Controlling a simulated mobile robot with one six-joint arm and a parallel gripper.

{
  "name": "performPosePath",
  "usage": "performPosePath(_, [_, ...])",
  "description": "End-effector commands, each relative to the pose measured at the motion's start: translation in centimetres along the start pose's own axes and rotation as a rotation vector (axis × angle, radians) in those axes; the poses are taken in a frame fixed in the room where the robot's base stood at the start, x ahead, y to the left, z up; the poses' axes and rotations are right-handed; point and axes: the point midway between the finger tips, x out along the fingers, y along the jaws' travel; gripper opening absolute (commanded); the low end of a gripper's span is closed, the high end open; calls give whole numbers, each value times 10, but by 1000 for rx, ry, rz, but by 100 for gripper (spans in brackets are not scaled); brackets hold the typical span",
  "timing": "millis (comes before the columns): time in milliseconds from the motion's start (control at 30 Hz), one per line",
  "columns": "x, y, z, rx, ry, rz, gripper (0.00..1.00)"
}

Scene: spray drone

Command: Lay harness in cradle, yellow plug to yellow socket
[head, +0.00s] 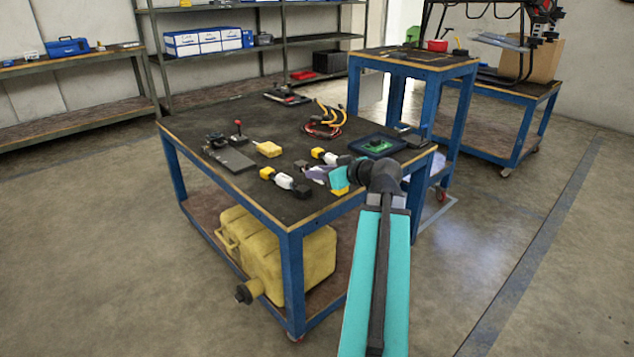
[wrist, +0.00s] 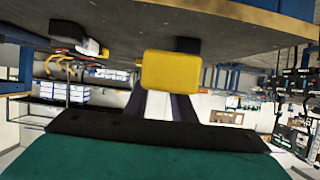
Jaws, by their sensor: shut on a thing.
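My gripper (head: 318,174) is over the near right part of the workbench, shut on a yellow block-like piece (wrist: 170,72). In the wrist view this piece covers the fingertips, with a dark part behind it. I cannot tell whether it is the harness's yellow plug. Coiled yellow, red and black cables (head: 325,122) lie further back on the bench and look like a harness. I cannot make out the cradle or yellow socket for certain.
The blue-framed workbench (head: 245,195) also bears a yellow block (head: 268,149), a dark flat device (head: 233,159) and a dark blue tray (head: 378,146) with a green item. A taller blue stand (head: 415,61) is behind right. A yellow tank (head: 280,248) is below.

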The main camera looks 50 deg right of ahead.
Motion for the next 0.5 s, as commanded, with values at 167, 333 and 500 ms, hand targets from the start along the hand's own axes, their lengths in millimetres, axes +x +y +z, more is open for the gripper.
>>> performPosePath(167, [0,-1,4,-2,3,1,0])
performPosePath(333, [-3,-3,5,-2,1,2,0])
performPosePath(500, [-5,-6,6,-2,1,2,0])
